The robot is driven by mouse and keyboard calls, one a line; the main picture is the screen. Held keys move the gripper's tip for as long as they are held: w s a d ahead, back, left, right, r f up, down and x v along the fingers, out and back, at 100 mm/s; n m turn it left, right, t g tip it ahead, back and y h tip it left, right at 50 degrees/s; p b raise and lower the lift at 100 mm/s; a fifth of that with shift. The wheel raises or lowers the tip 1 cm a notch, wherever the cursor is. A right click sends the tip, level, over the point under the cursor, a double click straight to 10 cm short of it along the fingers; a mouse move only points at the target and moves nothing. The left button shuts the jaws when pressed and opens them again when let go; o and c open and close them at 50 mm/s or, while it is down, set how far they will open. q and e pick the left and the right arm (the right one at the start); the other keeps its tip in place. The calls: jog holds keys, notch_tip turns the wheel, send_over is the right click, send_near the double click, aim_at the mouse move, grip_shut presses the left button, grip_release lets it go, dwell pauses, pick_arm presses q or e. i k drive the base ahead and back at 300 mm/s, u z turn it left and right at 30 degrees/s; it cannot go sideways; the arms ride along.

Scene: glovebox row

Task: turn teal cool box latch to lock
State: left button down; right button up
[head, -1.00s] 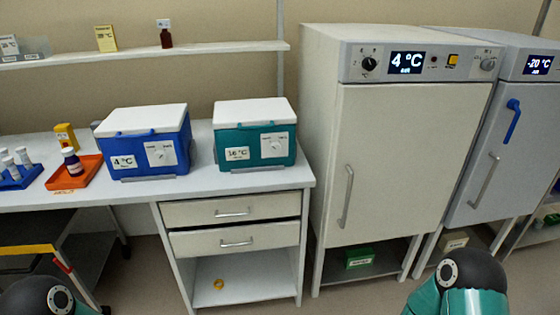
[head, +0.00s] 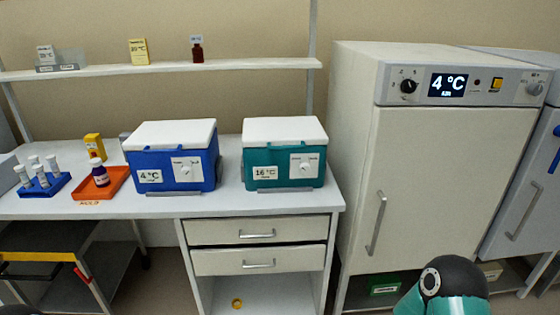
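The teal cool box (head: 262,183) stands on the white bench near its right end, with its white lid (head: 284,130) down. A white latch plate with a small round latch knob (head: 304,166) is on its front, right of a "16 °C" label. The knob's exact setting is too small to tell. Neither gripper shows in the head view. A dark and teal part of my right arm shows at the bottom right, well short of the bench.
A blue cool box (head: 202,184) marked 4 °C stands left of the teal one. An orange tray (head: 117,186) with a bottle and a blue tube rack (head: 58,184) are further left. A tall 4 °C cabinet (head: 345,150) stands right of the bench. Drawers (head: 215,233) sit below the boxes.

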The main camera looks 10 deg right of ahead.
aim_at(304, 168)
jog(key=u, duration=0.1)
jog(key=i, duration=1.25)
jog(key=z, duration=0.35)
